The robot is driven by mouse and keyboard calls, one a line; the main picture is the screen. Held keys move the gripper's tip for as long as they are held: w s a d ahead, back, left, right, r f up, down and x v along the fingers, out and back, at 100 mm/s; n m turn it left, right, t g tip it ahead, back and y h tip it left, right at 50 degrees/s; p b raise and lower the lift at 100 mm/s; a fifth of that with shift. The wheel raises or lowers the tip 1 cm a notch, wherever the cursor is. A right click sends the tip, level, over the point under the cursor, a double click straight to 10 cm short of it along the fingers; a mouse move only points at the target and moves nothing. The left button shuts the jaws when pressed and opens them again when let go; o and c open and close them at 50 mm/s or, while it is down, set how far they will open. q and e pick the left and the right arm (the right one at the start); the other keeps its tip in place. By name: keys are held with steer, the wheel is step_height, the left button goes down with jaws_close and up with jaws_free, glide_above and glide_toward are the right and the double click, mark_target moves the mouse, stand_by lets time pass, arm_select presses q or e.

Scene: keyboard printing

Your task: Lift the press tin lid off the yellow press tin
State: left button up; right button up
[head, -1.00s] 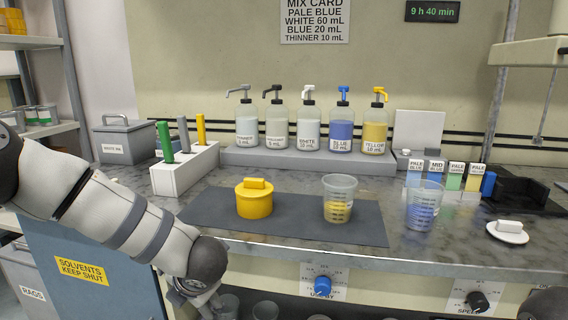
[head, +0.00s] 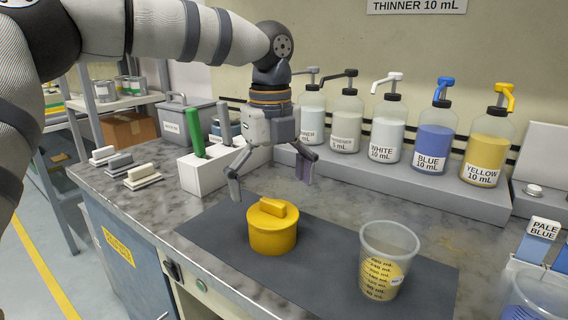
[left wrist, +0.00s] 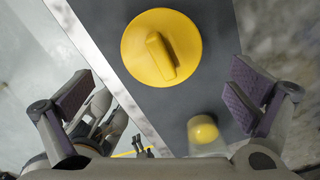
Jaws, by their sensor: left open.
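The yellow press tin (head: 273,238) stands upright on a dark grey mat. Its yellow press tin lid (head: 269,212) sits on top, with a raised bar handle across it. The left wrist view shows the lid (left wrist: 161,47) from above, with the bar (left wrist: 160,55) running lengthwise. My left gripper (head: 268,183) is open and empty, pointing down above and slightly behind the tin, apart from the lid. In the left wrist view its two padded fingers (left wrist: 160,100) are spread wide, with the lid beyond them toward the top.
A clear measuring cup (head: 388,262) with yellow liquid stands on the mat (head: 330,255) right of the tin. Pump bottles (head: 388,134) line a raised shelf behind. A white holder (head: 200,172) with colored sticks stands left of the gripper.

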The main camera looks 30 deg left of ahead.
mark_target(273, 214)
arm_select(q)
step_height(273, 214, down, 9)
steer(key=shift+f, duration=0.1)
steer(key=shift+c, duration=0.3)
steer(key=c, duration=2)
steer(key=shift+o, duration=0.2)
steer(key=o, duration=2)
steer(key=shift+o, duration=0.2)
